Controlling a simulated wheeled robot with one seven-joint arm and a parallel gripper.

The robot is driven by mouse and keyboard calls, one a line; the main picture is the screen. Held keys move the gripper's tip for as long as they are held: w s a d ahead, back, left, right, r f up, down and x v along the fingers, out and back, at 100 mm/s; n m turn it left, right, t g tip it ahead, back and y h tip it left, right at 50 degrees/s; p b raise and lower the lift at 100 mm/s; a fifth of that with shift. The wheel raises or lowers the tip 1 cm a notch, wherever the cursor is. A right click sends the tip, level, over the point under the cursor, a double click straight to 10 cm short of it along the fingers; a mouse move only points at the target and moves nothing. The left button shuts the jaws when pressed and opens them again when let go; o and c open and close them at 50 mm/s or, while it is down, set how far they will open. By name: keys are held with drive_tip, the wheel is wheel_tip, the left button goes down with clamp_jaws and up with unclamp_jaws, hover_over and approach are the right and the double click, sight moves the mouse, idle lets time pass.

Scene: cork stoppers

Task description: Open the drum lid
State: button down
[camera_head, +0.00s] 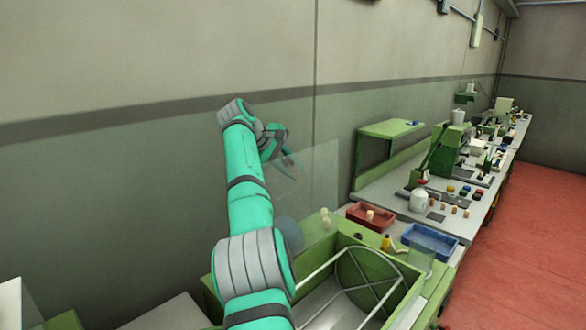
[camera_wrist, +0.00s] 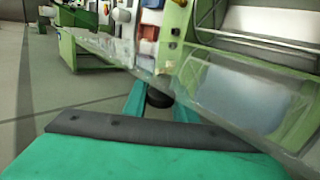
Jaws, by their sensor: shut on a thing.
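The drum lid (camera_head: 318,178) is a clear panel standing raised and tilted above the back of the green drum housing (camera_head: 405,312). The open-framed drum (camera_head: 362,280) shows inside the housing, uncovered at the front. My gripper (camera_head: 287,155) is up at the lid's upper left part, partly hidden by my teal arm. In the wrist view my gripper (camera_wrist: 160,106) is shut on a dark round knob (camera_wrist: 159,98) at the edge of the clear lid (camera_wrist: 215,85).
A red tray (camera_head: 371,216) and a blue tray (camera_head: 430,241) stand on the bench just right of the housing. Several bottles, corks and machines line the bench further back. A grey wall (camera_head: 180,60) rises close behind the lid. Red floor (camera_head: 530,240) is clear at right.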

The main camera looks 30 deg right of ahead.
drive_tip(key=c, duration=1.5)
unclamp_jaws()
drive_tip(key=shift+d, duration=0.25)
drive_tip(key=shift+o, duration=0.2)
drive_tip(key=v, duration=1.1)
drive_tip(key=shift+w, duration=0.1)
